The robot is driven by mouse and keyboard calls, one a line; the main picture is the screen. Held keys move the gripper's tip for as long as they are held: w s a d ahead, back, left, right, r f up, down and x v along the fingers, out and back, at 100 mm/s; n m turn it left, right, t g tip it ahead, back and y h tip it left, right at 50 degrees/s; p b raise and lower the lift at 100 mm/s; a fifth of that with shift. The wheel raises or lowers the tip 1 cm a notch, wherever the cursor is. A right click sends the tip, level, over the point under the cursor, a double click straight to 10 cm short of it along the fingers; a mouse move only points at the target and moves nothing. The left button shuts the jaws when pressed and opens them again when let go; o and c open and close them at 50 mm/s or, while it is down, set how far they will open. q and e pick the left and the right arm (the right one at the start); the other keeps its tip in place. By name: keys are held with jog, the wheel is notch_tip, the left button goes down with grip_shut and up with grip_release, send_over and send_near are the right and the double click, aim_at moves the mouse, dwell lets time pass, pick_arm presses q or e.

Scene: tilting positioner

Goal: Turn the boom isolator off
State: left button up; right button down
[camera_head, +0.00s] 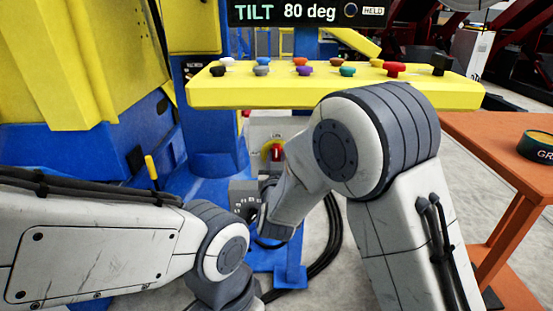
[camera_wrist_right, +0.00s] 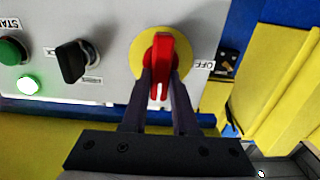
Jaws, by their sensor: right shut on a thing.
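The boom isolator shows in the right wrist view as a red rotary handle (camera_wrist_right: 160,55) on a round yellow plate, with an OFF label at its right side. My right gripper (camera_wrist_right: 161,92) is shut on this handle, one dark finger on each side of its lower part. In the head view a red handle (camera_head: 275,153) on a yellow plate stands upright under an ON label, beyond my right arm. My right fingers cannot be made out clearly in that view. My left arm comes in at lower left; its gripper is out of frame.
The wrist view shows a black knob (camera_wrist_right: 72,60), a green button (camera_wrist_right: 12,50) and a lit green lamp (camera_wrist_right: 28,84). The head view shows a yellow button console (camera_head: 330,93), a display reading TILT 80 deg (camera_head: 290,12), and an orange table (camera_head: 490,135) at right.

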jog(key=n+p, duration=0.1)
jog(key=n, duration=0.1)
jog(key=n+p, duration=0.1)
jog(key=shift+a+r+n+p, duration=0.1)
jog(key=shift+a+n+p, duration=0.1)
jog(key=shift+n+p, duration=0.2)
jog(key=shift+a+f+n+p, duration=0.1)
jog(key=shift+f+n+p, duration=0.15)
jog(key=shift+n+p, duration=1.65)
jog(key=shift+a+f+n+p, duration=0.2)
jog(key=shift+n+p, duration=0.8)
jog(key=shift+n, duration=1.85)
jog(key=shift+a+f+n+p, duration=0.1)
jog(key=shift+f+n+p, duration=0.15)
jog(key=shift+n+p, duration=1.65)
jog(key=shift+n+b, duration=0.4)
jog(key=shift+n, duration=0.15)
jog(key=c, duration=0.7)
grip_release()
